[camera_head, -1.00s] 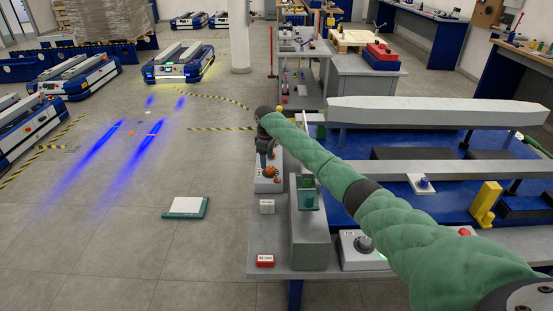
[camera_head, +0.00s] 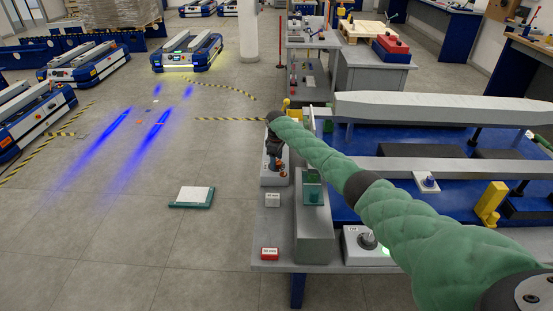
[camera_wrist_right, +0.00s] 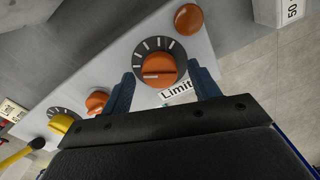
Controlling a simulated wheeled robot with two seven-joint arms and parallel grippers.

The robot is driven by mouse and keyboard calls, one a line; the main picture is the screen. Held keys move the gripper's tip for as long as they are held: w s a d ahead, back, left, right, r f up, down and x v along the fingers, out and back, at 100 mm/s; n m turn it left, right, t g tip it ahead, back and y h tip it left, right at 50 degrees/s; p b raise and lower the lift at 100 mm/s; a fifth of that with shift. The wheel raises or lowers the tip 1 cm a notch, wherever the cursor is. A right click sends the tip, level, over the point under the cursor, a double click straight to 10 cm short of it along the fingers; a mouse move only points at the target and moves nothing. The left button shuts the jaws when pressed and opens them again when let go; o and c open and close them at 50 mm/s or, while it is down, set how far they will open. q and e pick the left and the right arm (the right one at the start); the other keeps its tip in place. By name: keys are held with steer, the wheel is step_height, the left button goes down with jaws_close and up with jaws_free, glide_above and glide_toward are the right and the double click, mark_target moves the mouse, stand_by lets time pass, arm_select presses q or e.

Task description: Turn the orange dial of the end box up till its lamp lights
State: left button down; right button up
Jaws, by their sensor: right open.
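The end box (camera_head: 268,180) is a pale grey box on the left edge of the grey bench, partly hidden by my right gripper. In the right wrist view, the box face (camera_wrist_right: 118,62) carries an orange dial (camera_wrist_right: 158,66) with a dark tick-marked ring and a "Limit" label. An orange dome (camera_wrist_right: 188,18), which looks like a lamp, sits beside it and shows no clear glow. My right gripper (camera_wrist_right: 162,78) is open, its two blue fingers on either side of the dial; I cannot tell whether they touch it. In the head view it points down over the box (camera_head: 274,150).
In the wrist view, a yellow dial (camera_wrist_right: 62,123) and a smaller orange knob (camera_wrist_right: 97,102) sit further along.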

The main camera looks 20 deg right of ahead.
arm_select(q)
steer(key=shift+s, duration=0.1)
arm_select(e)
steer(key=c, duration=1)
arm_select(q)
steer(key=shift+f, duration=0.1)
arm_select(e)
steer(key=shift+m, duration=0.4)
steer(key=m+p, duration=0.2)
steer(key=m, duration=0.1)
arm_select(q)
step_height(320, 180, down, 7)
steer(key=s+a+p, duration=0.1)
steer(key=a, duration=0.1)
steer(key=shift+t, duration=0.3)
arm_select(e)
steer(key=shift+m, duration=1.1)
arm_select(q)
steer(key=shift+f, duration=0.1)
arm_select(e)
steer(key=o, duration=1)
steer(key=shift+r, duration=0.1)
